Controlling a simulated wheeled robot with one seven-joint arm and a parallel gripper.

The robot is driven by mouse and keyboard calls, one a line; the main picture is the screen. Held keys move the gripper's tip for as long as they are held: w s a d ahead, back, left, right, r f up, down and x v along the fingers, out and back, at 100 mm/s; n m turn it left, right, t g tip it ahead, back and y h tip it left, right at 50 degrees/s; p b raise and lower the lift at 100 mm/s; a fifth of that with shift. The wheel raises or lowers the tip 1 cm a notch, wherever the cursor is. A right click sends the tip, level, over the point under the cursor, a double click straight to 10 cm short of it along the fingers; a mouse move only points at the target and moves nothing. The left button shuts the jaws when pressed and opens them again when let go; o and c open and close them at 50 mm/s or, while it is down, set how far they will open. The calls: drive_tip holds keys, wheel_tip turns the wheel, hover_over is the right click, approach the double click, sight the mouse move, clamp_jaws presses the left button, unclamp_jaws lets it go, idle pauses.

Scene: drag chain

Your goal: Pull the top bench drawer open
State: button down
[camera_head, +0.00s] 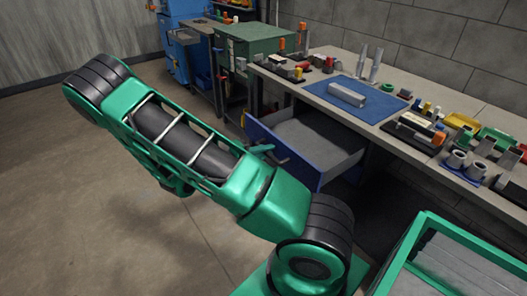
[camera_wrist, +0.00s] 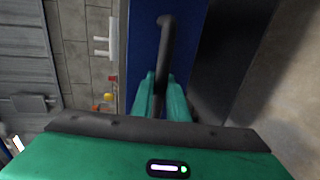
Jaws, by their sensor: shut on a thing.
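The top bench drawer (camera_head: 318,150) has a blue front and grey inside. It stands pulled out from under the bench top, and its inside shows no objects. In the wrist view its blue front (camera_wrist: 190,40) fills the upper middle, with a dark bar handle (camera_wrist: 165,45) across it. My gripper (camera_wrist: 162,88) is shut on the handle, with one green finger on each side of the bar. In the head view my green arm partly hides the drawer front and most of my gripper (camera_head: 262,150).
The bench (camera_head: 415,125) carries a blue mat (camera_head: 325,93) with a grey block, and many small parts and tools. A green cabinet (camera_head: 255,45) stands behind at the left. A green-framed bin (camera_head: 420,240) is at the lower right. The floor (camera_head: 150,235) at left is clear.

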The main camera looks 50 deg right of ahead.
drive_tip(key=shift+f, duration=0.15)
drive_tip(key=c, duration=2)
unclamp_jaws()
drive_tip(key=shift+a, duration=0.1)
drive_tip(key=v, duration=1)
drive_tip(key=shift+a, duration=0.3)
drive_tip(key=shift+w, duration=0.1)
